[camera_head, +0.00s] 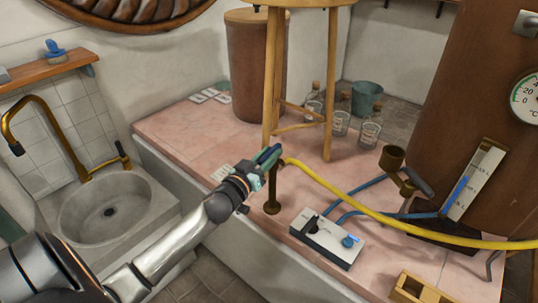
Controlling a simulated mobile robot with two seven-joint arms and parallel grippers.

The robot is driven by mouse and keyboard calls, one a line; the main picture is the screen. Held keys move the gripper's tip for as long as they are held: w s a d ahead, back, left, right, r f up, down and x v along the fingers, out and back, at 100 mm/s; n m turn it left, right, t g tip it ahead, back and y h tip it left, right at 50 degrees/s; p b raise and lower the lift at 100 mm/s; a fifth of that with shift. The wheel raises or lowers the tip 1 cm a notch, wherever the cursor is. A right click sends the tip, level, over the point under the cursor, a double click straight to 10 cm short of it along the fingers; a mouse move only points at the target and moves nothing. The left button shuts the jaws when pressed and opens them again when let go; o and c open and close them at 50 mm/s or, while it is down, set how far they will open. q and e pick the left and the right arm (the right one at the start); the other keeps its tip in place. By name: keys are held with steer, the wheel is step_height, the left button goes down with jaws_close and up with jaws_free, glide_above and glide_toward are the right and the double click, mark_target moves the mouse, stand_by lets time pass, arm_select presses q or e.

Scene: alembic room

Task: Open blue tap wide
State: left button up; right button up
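A blue tap handle (349,241) sits on the right part of a white-topped box (326,238), which also bears a black knob (311,225). The box stands near the front edge of the pink tiled counter. My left gripper (268,156) is up and to the left of the box, apart from the blue handle. It overlaps the top of a bronze post (272,190); I cannot tell whether it touches it. Its dark fingers lie close together, and whether anything is between them is unclear. My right gripper is not in view.
A yellow hose (380,215) runs from near the post across to the right. Blue tubes (365,190) lead from the box towards a brown tank (470,100). A wooden stool (300,125), glass bottles (341,118) and a wooden rack (420,290) stand around. A stone sink (110,212) is left.

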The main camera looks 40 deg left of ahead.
arm_select(q)
steer(key=shift+o, duration=1.4)
steer(key=s+p, duration=0.1)
steer(key=s, duration=1.1)
steer(key=shift+s+d, duration=0.25)
steer(key=shift+d, duration=0.05)
